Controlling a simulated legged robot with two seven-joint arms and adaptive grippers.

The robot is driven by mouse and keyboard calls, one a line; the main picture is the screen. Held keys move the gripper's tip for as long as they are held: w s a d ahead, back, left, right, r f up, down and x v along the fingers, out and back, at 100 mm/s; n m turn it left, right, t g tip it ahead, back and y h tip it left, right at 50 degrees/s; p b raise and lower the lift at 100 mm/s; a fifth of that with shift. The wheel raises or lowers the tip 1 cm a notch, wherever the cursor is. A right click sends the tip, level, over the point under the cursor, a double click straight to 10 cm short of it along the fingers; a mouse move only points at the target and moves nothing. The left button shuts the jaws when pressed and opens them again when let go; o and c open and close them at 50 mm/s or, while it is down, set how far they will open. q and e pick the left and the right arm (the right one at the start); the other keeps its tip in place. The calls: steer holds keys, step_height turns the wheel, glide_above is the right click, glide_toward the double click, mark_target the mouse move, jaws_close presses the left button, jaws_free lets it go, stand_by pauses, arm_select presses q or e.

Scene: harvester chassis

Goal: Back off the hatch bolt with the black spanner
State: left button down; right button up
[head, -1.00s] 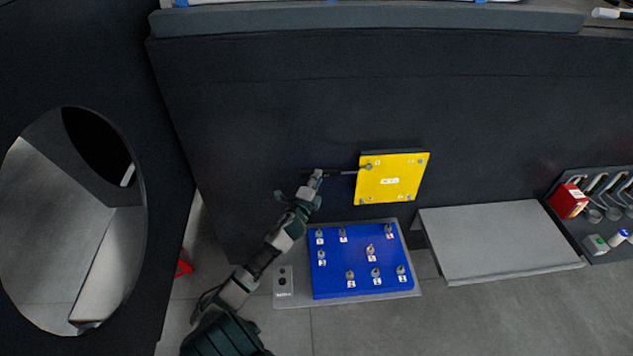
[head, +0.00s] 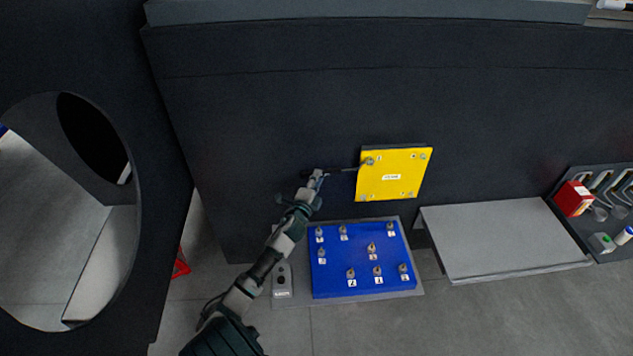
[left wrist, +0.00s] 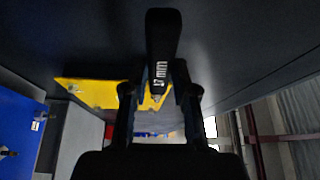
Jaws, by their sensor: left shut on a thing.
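The yellow hatch (head: 393,174) is on the dark chassis wall, with a bolt in each corner. The hatch bolt (head: 369,161) at its upper left has the spanner's far end at it; whether the jaw is seated on it I cannot tell. My left gripper (head: 315,176) is shut on the black spanner (head: 343,170), left of the hatch. In the left wrist view the black spanner (left wrist: 162,50) is marked 17 mm and stands between the fingers, with the yellow hatch (left wrist: 88,92) behind. My right gripper is not in view.
A blue board (head: 335,271) with several labelled bolts lies below the hatch. A grey shelf (head: 500,238) is to its right. A dark tool rack (head: 610,185) with a red box (head: 573,199) is at the far right. A round opening (head: 70,210) is at left.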

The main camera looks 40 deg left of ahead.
arm_select(q)
steer(key=shift+f+n+b, duration=0.3)
steer(key=shift+b, duration=0.1)
steer(key=shift+f, duration=0.1)
steer(key=f+b, duration=0.1)
steer(key=f+n+b, duration=0.1)
steer(key=b, duration=0.1)
steer(key=f+b, duration=0.1)
steer(key=b, duration=0.1)
steer(key=shift+w+d+n+t+y, duration=0.2)
steer(key=shift+w+n+t+y, duration=0.05)
steer(key=shift+n+t+y, duration=0.15)
stand_by(0.4)
steer(key=f+b, duration=0.1)
steer(key=f+n+b, duration=0.1)
steer(key=b, duration=0.1)
steer(key=w+f+n+b, duration=0.1)
steer(key=b, duration=0.1)
steer(key=shift+d+t+y, duration=0.3)
steer(key=shift+d, duration=0.05)
